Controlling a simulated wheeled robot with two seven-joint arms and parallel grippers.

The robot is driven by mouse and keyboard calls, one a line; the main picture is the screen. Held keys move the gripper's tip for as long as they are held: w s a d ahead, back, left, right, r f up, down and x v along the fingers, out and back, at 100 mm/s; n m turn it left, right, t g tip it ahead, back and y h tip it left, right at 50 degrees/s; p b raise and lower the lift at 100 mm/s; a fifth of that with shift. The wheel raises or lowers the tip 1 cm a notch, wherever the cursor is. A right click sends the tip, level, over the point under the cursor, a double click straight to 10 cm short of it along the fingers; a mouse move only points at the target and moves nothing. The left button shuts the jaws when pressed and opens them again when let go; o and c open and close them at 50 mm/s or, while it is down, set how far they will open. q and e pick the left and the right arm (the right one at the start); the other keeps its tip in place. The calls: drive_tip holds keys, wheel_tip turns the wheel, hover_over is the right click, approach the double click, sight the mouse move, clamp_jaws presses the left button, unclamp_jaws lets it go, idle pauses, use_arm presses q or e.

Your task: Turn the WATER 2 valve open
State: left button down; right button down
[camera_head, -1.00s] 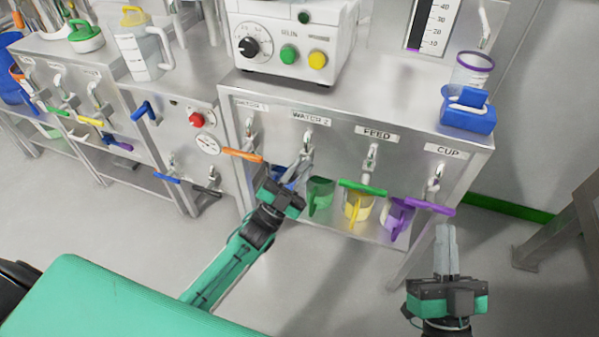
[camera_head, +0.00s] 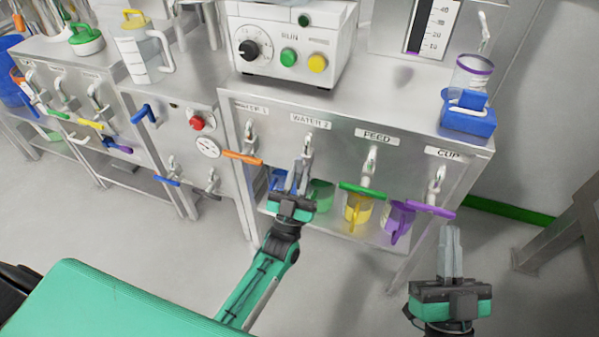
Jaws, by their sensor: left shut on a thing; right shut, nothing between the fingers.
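The WATER 2 label (camera_head: 310,123) is on the steel front panel, with the WATER 2 valve (camera_head: 307,143) below it. My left gripper (camera_head: 299,165) is at this valve, fingers pointing up and shut on its handle. The handle is mostly hidden by the fingers, so I cannot tell its exact angle. My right gripper (camera_head: 450,232) is shut and empty, low at the right, apart from the panel.
Neighbouring valves have an orange handle (camera_head: 243,158), a green handle (camera_head: 362,189) and a purple handle (camera_head: 428,209). Below stand a blue jug (camera_head: 281,180), green jug (camera_head: 321,195), yellow jug (camera_head: 356,210) and purple jug (camera_head: 398,220). Floor in front is clear.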

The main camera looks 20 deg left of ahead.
use_arm(q)
drive_tip(key=c, duration=1.3)
unclamp_jaws()
use_arm(e)
drive_tip(key=shift+f, duration=0.1)
use_arm(q)
drive_tip(key=v, duration=1.4)
use_arm(e)
drive_tip(key=shift+w+a+f+g, duration=0.2)
drive_tip(key=shift+f+g, duration=0.2)
drive_tip(key=shift+f, duration=0.15)
drive_tip(key=shift+s+r, duration=0.1)
drive_tip(key=shift+r, duration=0.05)
